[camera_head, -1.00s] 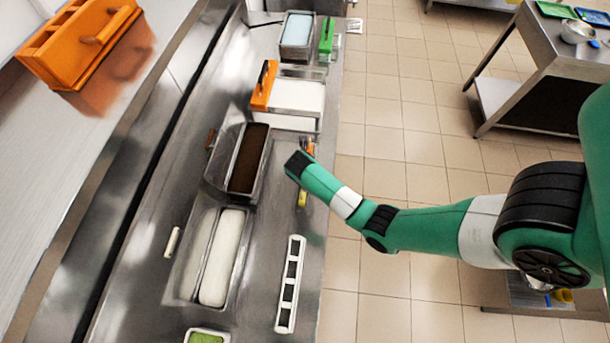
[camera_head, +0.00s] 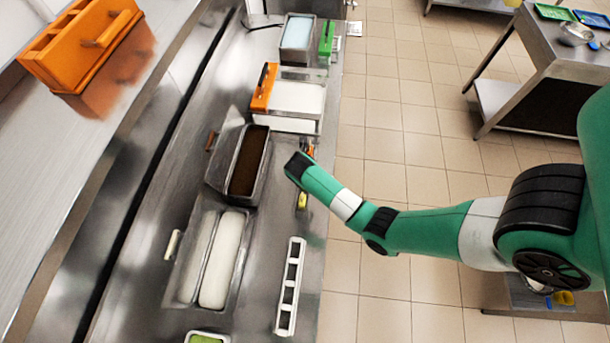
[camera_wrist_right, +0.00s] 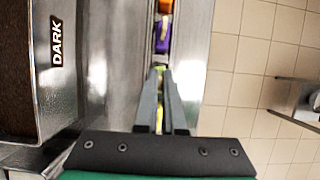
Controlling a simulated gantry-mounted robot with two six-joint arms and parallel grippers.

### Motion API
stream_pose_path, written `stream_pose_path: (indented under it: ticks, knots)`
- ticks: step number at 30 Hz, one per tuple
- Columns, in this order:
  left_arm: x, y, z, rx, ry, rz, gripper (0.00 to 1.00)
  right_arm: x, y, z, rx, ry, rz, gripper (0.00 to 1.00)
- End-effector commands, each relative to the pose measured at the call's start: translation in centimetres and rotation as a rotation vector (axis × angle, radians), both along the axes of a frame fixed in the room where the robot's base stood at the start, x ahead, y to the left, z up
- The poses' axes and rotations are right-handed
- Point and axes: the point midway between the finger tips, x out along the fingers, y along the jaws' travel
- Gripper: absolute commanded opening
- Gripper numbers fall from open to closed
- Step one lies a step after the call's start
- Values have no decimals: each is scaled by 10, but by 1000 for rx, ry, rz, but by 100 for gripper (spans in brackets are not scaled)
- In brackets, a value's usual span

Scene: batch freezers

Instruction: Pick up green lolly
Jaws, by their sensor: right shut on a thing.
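My right gripper (camera_wrist_right: 162,75) points down at the steel counter, beside the dark tub. In the right wrist view its fingers are closed on the green lolly (camera_wrist_right: 159,98), a narrow yellow-green strip showing between them. Most of the lolly is hidden by the fingers. I cannot tell whether it is clear of the counter. A purple lolly (camera_wrist_right: 162,35) and an orange one (camera_wrist_right: 165,6) lie in line just beyond the fingertips. In the head view the wrist (camera_head: 297,166) hides the fingers. My left gripper is not in view.
The dark-filled tub (camera_head: 247,160), labelled DARK, stands close on the left. A yellow item (camera_head: 302,201) lies on the near side of the wrist. A white slotted rack (camera_head: 290,287) and a white-filled tub (camera_head: 223,258) are nearer. The counter's right edge is close; tiled floor lies beyond.

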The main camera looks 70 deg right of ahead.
Motion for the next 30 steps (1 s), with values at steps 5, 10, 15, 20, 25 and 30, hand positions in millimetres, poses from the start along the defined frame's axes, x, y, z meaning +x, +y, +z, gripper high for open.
stream_pose_path:
  ticks: [5, 10, 15, 20, 25, 30]
  knots:
    - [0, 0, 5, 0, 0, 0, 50, 1, -1, 23, -2, -4, 0, 0]
    - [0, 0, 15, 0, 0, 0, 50, -11, 17, 55, -2, -2, 3, 0]
    - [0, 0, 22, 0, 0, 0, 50, -27, 40, 86, -1, -3, 3, 0]
    - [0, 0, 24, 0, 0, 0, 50, -47, 69, 101, 0, 0, 7, 0]
    - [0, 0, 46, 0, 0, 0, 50, -69, 98, 123, 0, 4, 7, 0]
    - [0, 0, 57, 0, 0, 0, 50, -79, 113, 128, 0, 2, 2, 0]
